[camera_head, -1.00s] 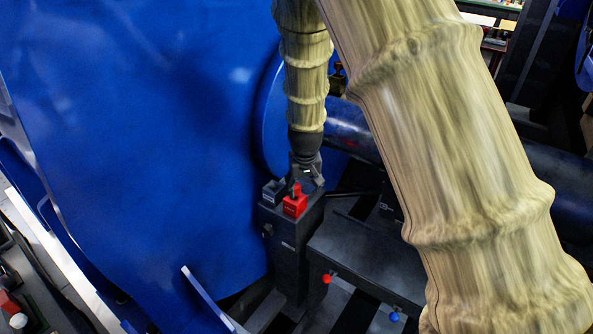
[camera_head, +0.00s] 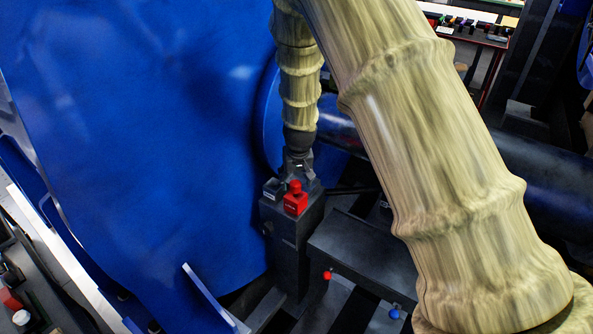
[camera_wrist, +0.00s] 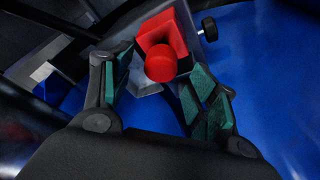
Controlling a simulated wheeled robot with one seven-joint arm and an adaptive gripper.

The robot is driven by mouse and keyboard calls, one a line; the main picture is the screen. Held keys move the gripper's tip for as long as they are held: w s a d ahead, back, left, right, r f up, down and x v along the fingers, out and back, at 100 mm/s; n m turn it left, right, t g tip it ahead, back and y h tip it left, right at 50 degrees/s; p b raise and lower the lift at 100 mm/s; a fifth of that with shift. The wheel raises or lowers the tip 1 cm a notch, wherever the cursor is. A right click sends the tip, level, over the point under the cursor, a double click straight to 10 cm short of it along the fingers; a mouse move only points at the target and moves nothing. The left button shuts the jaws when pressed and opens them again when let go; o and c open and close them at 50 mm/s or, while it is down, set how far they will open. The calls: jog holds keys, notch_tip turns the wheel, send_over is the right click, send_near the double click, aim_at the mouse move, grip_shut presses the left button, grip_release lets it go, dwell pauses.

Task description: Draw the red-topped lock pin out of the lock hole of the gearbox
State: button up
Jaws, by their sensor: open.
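The red-topped lock pin (camera_wrist: 160,64) shows its round red top in the wrist view, just in front of a red block (camera_wrist: 180,30). In the head view the red top (camera_head: 295,186) stands upright above the red block on the dark post. My gripper (camera_wrist: 157,78) is open, with one green-padded finger to the left of the red top and the other to its right. In the head view my gripper (camera_head: 299,172) is just behind the red top. Contact between the pads and the pin cannot be told. The lock hole and the pin's shaft are hidden.
A large blue housing (camera_head: 150,130) fills the left. A grey block (camera_head: 273,188) sits beside the red one. A black side knob (camera_wrist: 208,29) sticks out of the post. A dark box (camera_head: 360,250) with red and blue knobs stands to the right.

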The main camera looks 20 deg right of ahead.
aim_at(295, 182)
jog(key=shift+x, duration=1.5)
jog(key=shift+r, duration=0.1)
jog(key=c, duration=1.2)
